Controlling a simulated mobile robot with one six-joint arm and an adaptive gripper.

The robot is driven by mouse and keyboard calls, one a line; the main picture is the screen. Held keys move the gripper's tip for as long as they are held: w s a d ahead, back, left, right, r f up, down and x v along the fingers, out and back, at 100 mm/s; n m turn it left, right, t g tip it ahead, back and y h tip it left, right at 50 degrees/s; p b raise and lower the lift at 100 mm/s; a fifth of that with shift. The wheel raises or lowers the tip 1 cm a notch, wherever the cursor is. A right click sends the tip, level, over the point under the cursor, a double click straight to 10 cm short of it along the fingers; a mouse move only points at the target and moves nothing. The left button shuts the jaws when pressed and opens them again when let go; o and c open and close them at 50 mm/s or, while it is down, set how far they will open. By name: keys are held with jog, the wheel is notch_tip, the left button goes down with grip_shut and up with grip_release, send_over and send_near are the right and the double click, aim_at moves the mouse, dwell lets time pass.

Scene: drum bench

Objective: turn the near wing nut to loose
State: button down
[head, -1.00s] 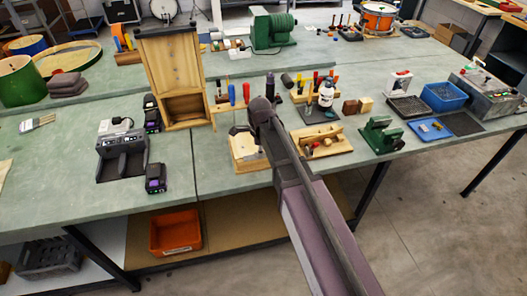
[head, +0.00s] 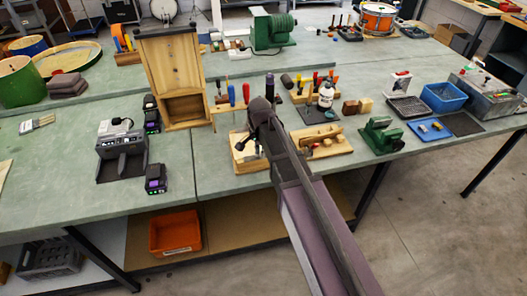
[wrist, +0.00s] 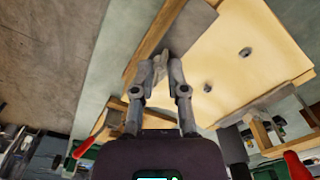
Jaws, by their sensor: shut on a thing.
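A pale wooden board (wrist: 235,65) fills the upper right of the wrist view, with small grey round fittings on its face. The fingers of my gripper (wrist: 159,72) are closed around a small grey metal piece, the near wing nut (wrist: 158,66), at the board's edge. The fingers cover part of it, so its exact angle is hard to read. In the head view the pale wooden fixture (head: 243,167) stands near the bench's front edge. My gripper is at this fixture there, and my arm hides much of it and the nut.
A wooden stand with screwdrivers (head: 232,97) is just behind the fixture. A wooden tray with a plane (head: 325,149) and a green vise (head: 381,138) are to the right. A tall wooden box (head: 172,75) and a charger (head: 122,155) are left. Bare bench lies between.

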jog(key=n, duration=0.4)
jog(key=shift+w+a+n, duration=0.1)
jog(key=shift+a+n, duration=0.1)
jog(key=shift+n, duration=0.2)
jog(key=n, duration=0.9)
jog(key=shift+d, duration=0.1)
jog(key=n, duration=0.8)
jog(key=shift+d, duration=0.1)
jog(key=n, duration=0.3)
jog(key=shift+n, duration=0.4)
jog(key=n, duration=0.4)
jog(key=shift+w+n, duration=0.1)
jog(key=shift+n, duration=1.8)
